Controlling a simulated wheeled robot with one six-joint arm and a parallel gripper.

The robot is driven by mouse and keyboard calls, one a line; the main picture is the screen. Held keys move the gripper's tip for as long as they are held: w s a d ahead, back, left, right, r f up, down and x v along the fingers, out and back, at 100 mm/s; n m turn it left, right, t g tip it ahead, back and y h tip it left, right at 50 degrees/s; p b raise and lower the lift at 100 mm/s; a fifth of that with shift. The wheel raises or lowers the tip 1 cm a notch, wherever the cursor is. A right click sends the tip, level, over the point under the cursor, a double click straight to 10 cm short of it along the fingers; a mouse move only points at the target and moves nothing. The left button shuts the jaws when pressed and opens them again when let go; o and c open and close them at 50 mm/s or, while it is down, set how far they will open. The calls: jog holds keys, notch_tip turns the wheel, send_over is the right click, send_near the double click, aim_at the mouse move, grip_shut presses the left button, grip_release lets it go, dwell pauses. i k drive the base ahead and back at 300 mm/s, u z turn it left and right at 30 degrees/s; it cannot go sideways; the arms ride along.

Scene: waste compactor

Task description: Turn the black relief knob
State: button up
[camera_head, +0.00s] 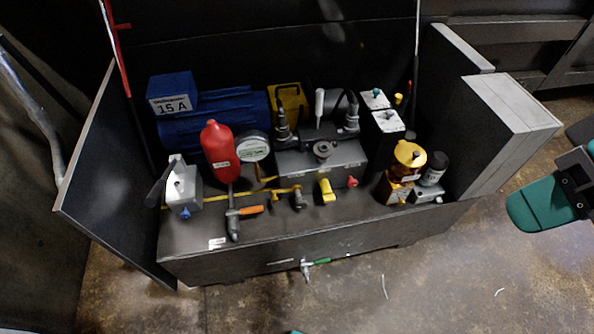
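A dark round knob (322,150) stands on top of the grey block in the middle of the open compactor housing. A second black knob-like cylinder (434,168) with a pale label stands at the right of the housing, beside a yellow-orange cap. I cannot read which one is marked relief. A teal and black end part of my arm, which looks like my gripper (548,200), is at the right edge, cut off by the frame. It is well right of the housing and apart from both knobs. Its fingers cannot be made out clearly.
A red bottle (220,150), a round gauge (252,146), a blue motor (215,118) and an orange-handled valve (245,211) crowd the left. A yellow-orange cap (409,154) adjoins the black cylinder. Side panels (110,170) flank the housing; the floor in front (440,285) is mostly clear.

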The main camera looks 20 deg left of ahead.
aim_at(301, 204)
jog(key=u, duration=0.6)
jog(key=i, duration=0.5)
jog(key=u, duration=0.45)
